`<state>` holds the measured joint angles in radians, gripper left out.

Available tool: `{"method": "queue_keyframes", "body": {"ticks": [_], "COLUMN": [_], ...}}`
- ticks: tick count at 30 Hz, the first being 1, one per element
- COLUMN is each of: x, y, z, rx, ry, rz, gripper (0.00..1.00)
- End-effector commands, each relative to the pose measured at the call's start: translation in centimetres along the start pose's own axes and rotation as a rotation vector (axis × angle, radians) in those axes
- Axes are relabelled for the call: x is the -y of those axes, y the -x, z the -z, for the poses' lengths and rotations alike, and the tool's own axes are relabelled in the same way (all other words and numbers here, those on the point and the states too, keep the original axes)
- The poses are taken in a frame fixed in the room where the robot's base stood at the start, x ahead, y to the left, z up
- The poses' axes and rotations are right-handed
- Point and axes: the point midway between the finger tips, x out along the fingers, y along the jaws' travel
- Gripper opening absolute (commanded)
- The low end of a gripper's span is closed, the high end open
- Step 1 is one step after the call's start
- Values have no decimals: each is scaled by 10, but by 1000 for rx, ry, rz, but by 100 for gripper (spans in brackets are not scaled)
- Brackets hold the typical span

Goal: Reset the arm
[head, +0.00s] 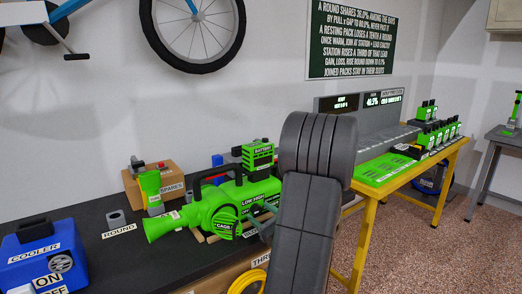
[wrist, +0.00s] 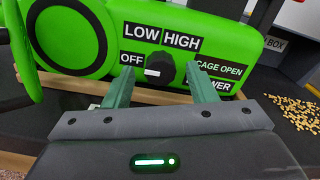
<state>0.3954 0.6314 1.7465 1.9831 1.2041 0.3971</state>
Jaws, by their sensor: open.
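My gripper (wrist: 157,73) is open in the wrist view, its two greenish fingers pointing at a green blower (wrist: 70,40). The blower's dark knob (wrist: 163,68) shows between the fingertips, apart from both as far as I can see. The knob's white mark points left to the OFF label (wrist: 131,58); LOW and HIGH labels sit above. In the head view my dark arm (head: 308,215) reaches down to the right of the blower (head: 215,210), and most of my gripper is hidden there.
The blower lies on a dark bench (head: 110,260) with a blue cooler (head: 45,255), a green battery pack (head: 257,155) and a SPARES box (head: 160,180). A yellow-framed table (head: 385,187) with a charging station stands at right. Speckled floor (head: 430,250) is clear in front.

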Motion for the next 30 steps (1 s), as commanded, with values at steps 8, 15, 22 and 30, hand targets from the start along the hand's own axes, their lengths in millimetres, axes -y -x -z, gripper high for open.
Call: {"method": "queue_keyframes", "body": {"ticks": [8,15,22,30], "x": [1,2,1,1], "y": [0,0,0,9], "z": [-4,-4,-4,1], "rx": [-1,-1,-2,0], "ry": [-166,-310,-448,-555], "rz": [2,4,4,8], "gripper": [52,52,52,52]}}
